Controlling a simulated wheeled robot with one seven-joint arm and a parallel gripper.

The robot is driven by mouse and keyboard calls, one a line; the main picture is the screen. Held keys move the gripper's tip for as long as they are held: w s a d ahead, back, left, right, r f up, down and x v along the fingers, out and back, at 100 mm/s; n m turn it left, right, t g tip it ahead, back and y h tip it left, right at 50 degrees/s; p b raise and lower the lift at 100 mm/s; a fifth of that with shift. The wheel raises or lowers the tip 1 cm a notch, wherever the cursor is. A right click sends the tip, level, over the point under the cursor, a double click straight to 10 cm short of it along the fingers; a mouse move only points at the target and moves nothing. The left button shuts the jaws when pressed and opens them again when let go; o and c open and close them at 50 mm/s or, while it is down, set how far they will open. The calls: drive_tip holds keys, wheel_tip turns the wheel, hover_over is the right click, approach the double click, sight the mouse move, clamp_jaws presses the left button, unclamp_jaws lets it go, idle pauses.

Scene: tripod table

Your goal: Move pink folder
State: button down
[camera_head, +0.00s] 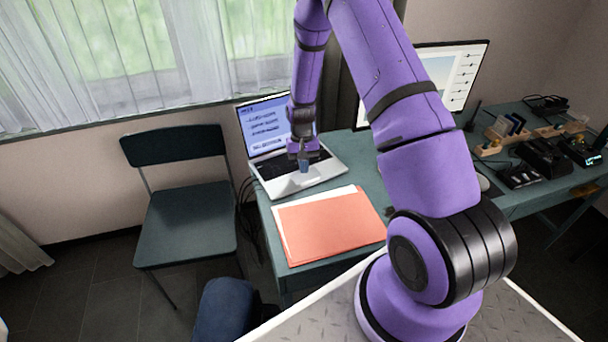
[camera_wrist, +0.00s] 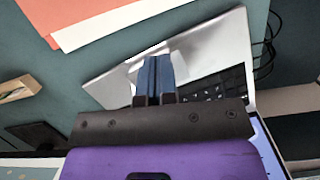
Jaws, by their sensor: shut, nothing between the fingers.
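The pink folder (camera_head: 330,225) lies flat on the near left part of the green table, salmon-pink in colour, with white paper showing at its far and left edges. Its edge also shows at the top left of the wrist view (camera_wrist: 75,15). My gripper (camera_head: 304,166) is over the open laptop (camera_head: 320,176), beyond the folder and apart from it. In the wrist view its blue fingers (camera_wrist: 154,62) are together with nothing between them, in front of the silver laptop (camera_wrist: 215,50). I cannot tell whether the fingertips touch the laptop.
A monitor (camera_head: 465,75) stands behind my arm. Wooden holders, dark devices and cables crowd the right side of the table (camera_head: 525,196). A green chair (camera_head: 185,210) stands left of the table. A blue rounded object (camera_head: 224,308) is at the bottom, near my base.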

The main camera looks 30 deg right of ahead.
sight(311, 215)
drive_tip(key=x, duration=0.8)
drive_tip(key=shift+s+f, duration=0.1)
drive_tip(key=shift+f, duration=0.2)
drive_tip(key=s+a, duration=0.1)
drive_tip(key=s, duration=0.1)
drive_tip(key=s+a, duration=0.1)
drive_tip(key=s, duration=0.2)
drive_tip(key=s+a, duration=0.1)
drive_tip(key=s, duration=0.2)
drive_tip(key=shift+a, duration=0.2)
drive_tip(key=a+v, duration=0.1)
drive_tip(key=v, duration=0.9)
drive_tip(key=shift+d, duration=0.55)
